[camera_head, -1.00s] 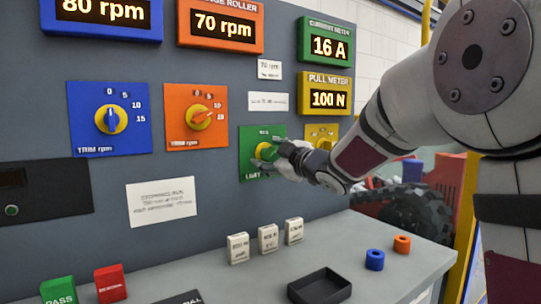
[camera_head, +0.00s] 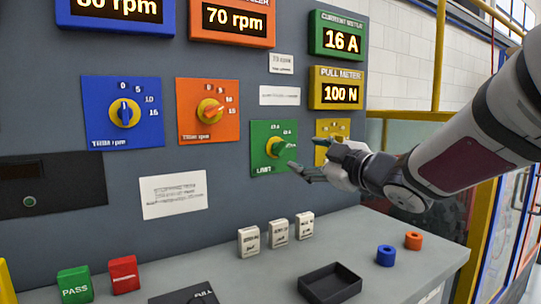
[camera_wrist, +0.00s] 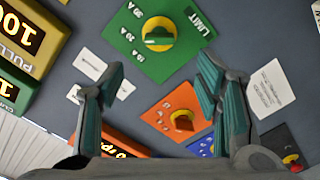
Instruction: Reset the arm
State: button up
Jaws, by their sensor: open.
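My gripper (camera_head: 306,166) is open and empty in front of the panel, just right of the green LIMIT dial plate (camera_head: 262,160). Its fingers point left toward the green knob (camera_head: 275,148) and overlap the plate's right side in the head view. In the wrist view the two teal-padded fingers (camera_wrist: 160,92) are spread wide with nothing between them. The green plate (camera_wrist: 190,42) and its yellow-ringed knob (camera_wrist: 158,34) show beyond the fingertips, apart from them. The knob's pointer is turned toward the right in the head view.
A grey console shelf holds white blocks (camera_head: 278,229), a black tray (camera_head: 329,283), blue (camera_head: 386,255) and orange (camera_head: 413,240) rings, and green (camera_head: 75,284) and red (camera_head: 124,274) blocks. A yellow dial plate (camera_head: 331,138) lies behind my gripper. Open room lies right of the panel.

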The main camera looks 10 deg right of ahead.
jog(key=s+d+f+m+g+h, duration=0.3)
jog(key=s+f+m+h, duration=0.15)
jog(key=s, duration=0.25)
jog(key=s+d+f+m+g+h, duration=0.3)
jog(key=s+f+m+g+h, duration=0.15)
jog(key=s, duration=0.35)
jog(key=s+a+f+m+g+y, duration=0.1)
jog(key=s+a+f+g, duration=0.25)
jog(key=s, duration=0.55)
jog(key=s+a+f+m+g+y, duration=0.15)
jog(key=s+f, duration=0.25)
jog(key=s, duration=0.5)
jog(key=s+a+f+m+g+y, duration=0.1)
jog(key=s+a+f+g, duration=0.3)
jog(key=s, duration=0.4)
notch_tip(320, 180, up, 25)
jog(key=s+t+p, duration=0.1)
jog(key=t+p, duration=0.2)
jog(key=p, duration=2)
jog(key=shift+r+p, duration=0.2)
jog(key=shift+p, duration=0.2)
jog(key=shift+t, duration=0.25)
